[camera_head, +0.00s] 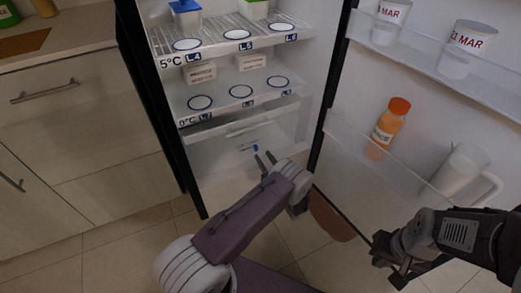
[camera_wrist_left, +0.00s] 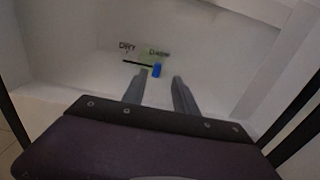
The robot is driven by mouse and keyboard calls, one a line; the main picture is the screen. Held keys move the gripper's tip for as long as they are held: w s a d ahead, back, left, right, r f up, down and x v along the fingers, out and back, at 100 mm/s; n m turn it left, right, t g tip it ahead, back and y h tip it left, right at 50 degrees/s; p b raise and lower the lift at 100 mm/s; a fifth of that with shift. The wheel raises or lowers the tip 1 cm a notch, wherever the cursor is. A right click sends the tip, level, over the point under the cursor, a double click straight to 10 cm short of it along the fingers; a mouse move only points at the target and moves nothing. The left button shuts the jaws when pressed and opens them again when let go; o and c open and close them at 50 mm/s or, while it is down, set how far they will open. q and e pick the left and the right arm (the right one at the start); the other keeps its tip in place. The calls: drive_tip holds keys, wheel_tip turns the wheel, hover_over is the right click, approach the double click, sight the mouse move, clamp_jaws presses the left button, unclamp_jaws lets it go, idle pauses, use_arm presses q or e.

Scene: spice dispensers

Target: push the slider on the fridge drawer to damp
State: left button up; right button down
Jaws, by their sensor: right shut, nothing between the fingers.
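The fridge drawer (camera_head: 225,160) is at the bottom of the open fridge, with a pale front. Its slider has a small blue knob (camera_head: 255,148), and the left wrist view shows this knob (camera_wrist_left: 157,70) at the right end of a dark track, under the word Damp; DRY is at the left end. My left gripper (camera_head: 264,157) is open in front of the drawer. In the left wrist view its fingers (camera_wrist_left: 160,75) appear on either side of the knob, the left fingertip close to it; contact cannot be told. My right gripper (camera_head: 388,258) is shut and empty, low by the fridge door.
Shelves with blue-ringed markers are above the drawer. A cabinet (camera_head: 80,120) stands at the left.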

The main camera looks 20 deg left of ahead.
use_arm(q)
drive_tip(key=p+v, duration=0.1)
drive_tip(key=v, duration=0.4)
